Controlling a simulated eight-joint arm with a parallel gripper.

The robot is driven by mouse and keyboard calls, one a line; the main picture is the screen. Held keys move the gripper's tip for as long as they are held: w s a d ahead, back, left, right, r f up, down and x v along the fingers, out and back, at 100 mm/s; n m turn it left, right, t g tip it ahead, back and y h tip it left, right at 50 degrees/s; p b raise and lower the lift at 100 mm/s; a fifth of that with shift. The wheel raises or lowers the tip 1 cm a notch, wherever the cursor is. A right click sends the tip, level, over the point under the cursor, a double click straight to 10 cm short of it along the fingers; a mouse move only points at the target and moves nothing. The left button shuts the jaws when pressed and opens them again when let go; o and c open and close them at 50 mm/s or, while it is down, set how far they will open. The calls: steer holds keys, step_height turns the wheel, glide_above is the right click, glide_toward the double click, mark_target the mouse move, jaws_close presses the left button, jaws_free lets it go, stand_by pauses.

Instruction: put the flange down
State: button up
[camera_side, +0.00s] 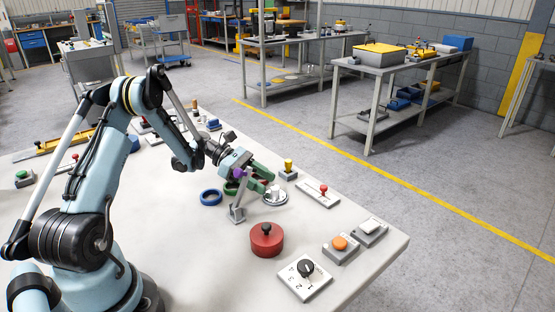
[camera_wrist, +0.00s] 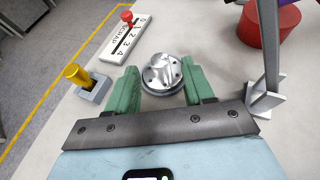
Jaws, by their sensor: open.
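The flange (camera_wrist: 163,72) is a shiny silver disc with a raised hub and several holes. It lies flat, low at the table, with a grey round rim showing under it; I cannot tell whether that rim is a separate base. In the side view the flange (camera_side: 275,195) is near the far right table edge, partly behind my gripper. My gripper (camera_wrist: 162,84) has two green fingers, spread apart on either side of the flange. A gap shows between the flange and at least the right finger. In the side view my gripper (camera_side: 257,181) is low over the table.
A grey upright lever (camera_side: 238,205) stands close in front of my gripper. A red lidded pot (camera_side: 266,242), a dial (camera_side: 304,278), an orange button (camera_side: 341,246) and a red-knobbed slider (camera_side: 319,194) are around. A yellow knob (camera_side: 288,167) and blue ring (camera_side: 210,197) are near.

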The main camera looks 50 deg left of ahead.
mark_target(275, 187)
steer(key=v, duration=0.8)
steer(key=shift+d+r, duration=0.1)
steer(key=shift+r, duration=0.05)
steer(key=shift+o, duration=0.5)
steer(key=shift+s+a+r, duration=0.25)
steer(key=shift+a, duration=0.2)
steer(key=shift+w, duration=0.1)
steer(key=w+d+r+m+g+y, duration=0.3)
steer(key=d+r+m+y, duration=0.1)
steer(key=d+m+y, duration=0.25)
steer(key=w+d+r+m+g+y, duration=0.2)
steer(key=d+r+m+g+y, duration=0.15)
steer(key=d+m+y, duration=0.35)
steer(key=shift+m+h, duration=0.45)
steer(key=shift+h, duration=0.2)
steer(key=f, duration=0.2)
steer(key=a+f, duration=0.1)
steer(key=f, duration=0.1)
steer(key=a+f, duration=0.1)
steer(key=f, duration=0.1)
steer(key=shift+w, duration=0.15)
steer(key=shift+w+a+f, duration=0.1)
steer(key=shift+f, duration=1.3)
steer(key=shift+w+a+f, duration=0.1)
steer(key=shift+f, duration=1.25)
